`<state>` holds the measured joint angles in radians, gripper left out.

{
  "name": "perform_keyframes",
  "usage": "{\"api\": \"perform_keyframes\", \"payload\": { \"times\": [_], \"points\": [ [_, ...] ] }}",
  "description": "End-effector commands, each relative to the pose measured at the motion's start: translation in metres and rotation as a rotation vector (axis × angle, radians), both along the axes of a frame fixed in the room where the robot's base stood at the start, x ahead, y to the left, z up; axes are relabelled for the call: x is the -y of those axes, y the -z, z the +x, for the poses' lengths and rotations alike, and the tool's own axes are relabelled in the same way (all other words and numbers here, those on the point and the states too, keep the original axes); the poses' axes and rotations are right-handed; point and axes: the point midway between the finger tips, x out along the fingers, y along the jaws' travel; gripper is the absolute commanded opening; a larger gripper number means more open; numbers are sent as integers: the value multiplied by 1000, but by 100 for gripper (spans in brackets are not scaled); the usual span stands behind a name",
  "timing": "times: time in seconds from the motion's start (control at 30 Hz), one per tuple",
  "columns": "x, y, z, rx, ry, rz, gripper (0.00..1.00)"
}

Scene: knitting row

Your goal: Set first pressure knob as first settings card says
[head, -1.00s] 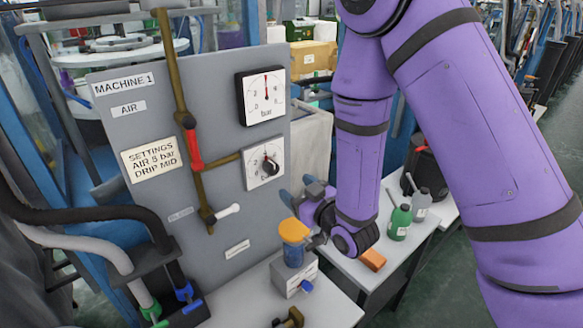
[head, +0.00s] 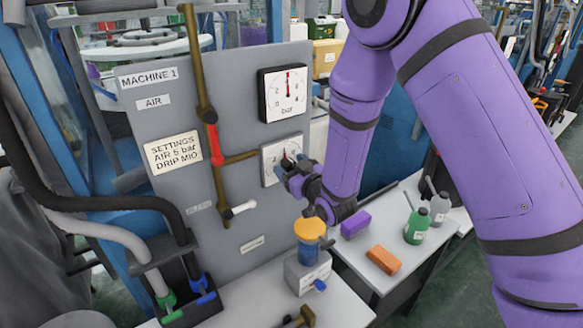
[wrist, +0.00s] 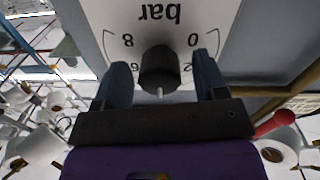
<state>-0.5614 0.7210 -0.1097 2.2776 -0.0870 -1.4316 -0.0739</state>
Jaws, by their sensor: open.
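The settings card (head: 172,153) on the grey panel appears to read AIR 5 bar, DRIP MID. The lower white dial (head: 270,168) is partly hidden behind my gripper (head: 294,176). In the wrist view, the black knob (wrist: 159,66) stands out from the dial plate (wrist: 205,20), which is upside down with "bar" and numbers on it. My gripper (wrist: 161,80) is open, one finger on each side of the knob, with a visible gap at each side. The upper gauge (head: 271,100) has a red needle pointing about straight up.
A brass pipe with a red lever (head: 215,145) and a white-handled valve (head: 243,208) runs left of the dial. Below stand an orange-capped blue unit (head: 309,245), a purple block (head: 355,223), an orange block (head: 383,260) and a green bottle (head: 417,226).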

Motion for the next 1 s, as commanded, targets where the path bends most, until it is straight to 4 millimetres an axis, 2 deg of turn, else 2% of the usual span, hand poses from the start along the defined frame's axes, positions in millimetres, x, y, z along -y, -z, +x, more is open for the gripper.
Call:
{"api": "perform_keyframes", "payload": {
  "times": [0.2,0.4,0.73,1.0],
  "points": [
    [0,0,0,0,0,0,63],
    [0,0,0,1,0,1,17],
    [0,0,0,-22,0,35,16],
    [1,0,0,-112,2,168,16]
  ]
}}
